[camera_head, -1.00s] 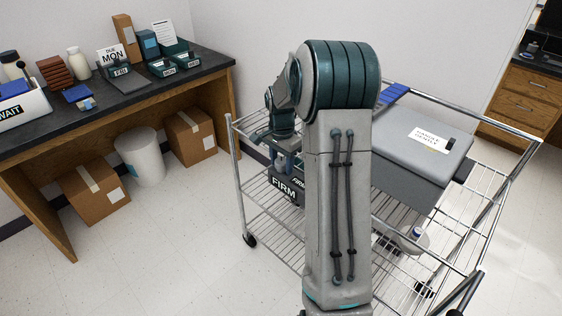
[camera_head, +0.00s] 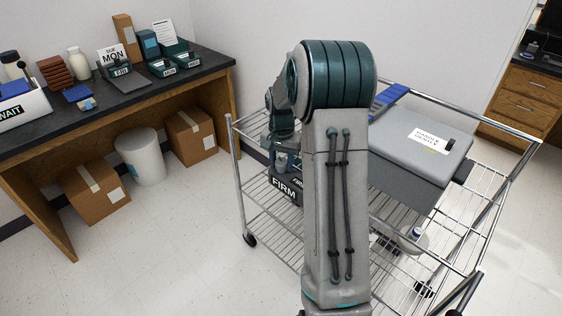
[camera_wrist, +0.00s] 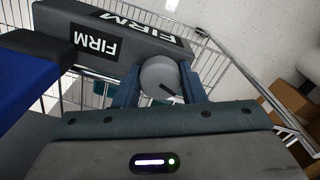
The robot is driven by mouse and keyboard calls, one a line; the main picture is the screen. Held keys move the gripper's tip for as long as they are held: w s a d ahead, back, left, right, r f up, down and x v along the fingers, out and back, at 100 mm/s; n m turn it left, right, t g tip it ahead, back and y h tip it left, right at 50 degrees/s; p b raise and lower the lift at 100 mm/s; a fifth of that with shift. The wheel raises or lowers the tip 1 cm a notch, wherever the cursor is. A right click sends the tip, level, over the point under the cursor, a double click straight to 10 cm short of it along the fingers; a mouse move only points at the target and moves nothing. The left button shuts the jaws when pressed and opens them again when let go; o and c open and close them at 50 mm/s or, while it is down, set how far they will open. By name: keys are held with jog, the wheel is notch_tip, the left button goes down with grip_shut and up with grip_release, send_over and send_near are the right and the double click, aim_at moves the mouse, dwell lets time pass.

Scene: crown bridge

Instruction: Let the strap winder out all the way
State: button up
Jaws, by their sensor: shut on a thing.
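My gripper (camera_wrist: 158,88) is shut on a round grey knob (camera_wrist: 160,72), which appears to be the strap winder. Its fingers lie on either side of the knob in the wrist view, and a dark mark shows on the knob's face. Right behind the knob is a dark block (camera_wrist: 123,44) with FIRM labels, which also shows on the cart in the head view (camera_head: 271,182). A blue band (camera_head: 386,99), perhaps the strap, lies at the far edge of the grey case (camera_head: 409,171). My arm hides most of the gripper and the knob in the head view.
The wire cart (camera_head: 236,170) has raised metal rails around the case. A dark-topped bench (camera_head: 140,92) stands at the left, with trays and bottles on it and cartons and a white bin (camera_head: 140,158) beneath. Floor between bench and cart is clear.

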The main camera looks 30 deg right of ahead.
jog(key=n, duration=0.4)
jog(key=shift+n, duration=0.3)
jog(key=n, duration=0.3)
jog(key=shift+n+p, duration=0.3)
jog(key=shift+p, duration=0.1)
jog(key=n, duration=0.4)
jog(key=shift+r+p, duration=0.1)
jog(key=shift+p, duration=0.25)
jog(key=shift+n+p, duration=0.45)
jog(key=shift+n, duration=1.75)
jog(key=o, duration=1)
jog(key=shift+c, duration=0.2)
